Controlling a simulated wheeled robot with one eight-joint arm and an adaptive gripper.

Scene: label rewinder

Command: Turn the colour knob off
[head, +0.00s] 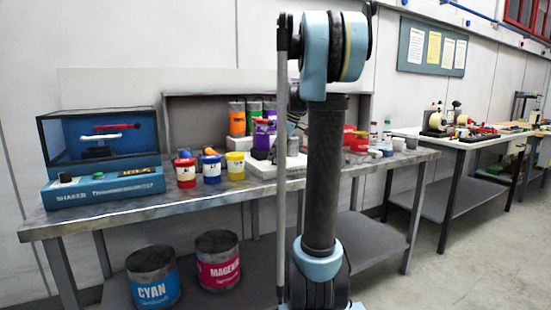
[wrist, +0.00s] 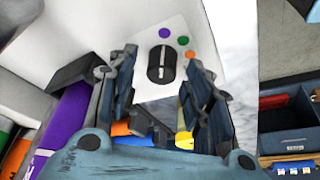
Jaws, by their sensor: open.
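The colour knob (wrist: 161,64) is black with a pale line along it, seen in the wrist view. It sits on a white panel (wrist: 118,22). Purple, green and orange dots lie beside the knob's upper and right side. My gripper (wrist: 161,58) is open, with one dark finger on each side of the knob in the picture. I cannot tell how far the fingertips are from it, and no contact shows. In the head view my arm hides the knob and most of the gripper; part of a white machine base (head: 262,168) shows beside it.
A purple container (wrist: 65,125) is close on the left in the wrist view. In the head view, red (head: 185,173), blue (head: 211,170) and yellow (head: 235,168) pots stand on the bench, with a shaker (head: 105,185) at left. Stacked cans stand behind.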

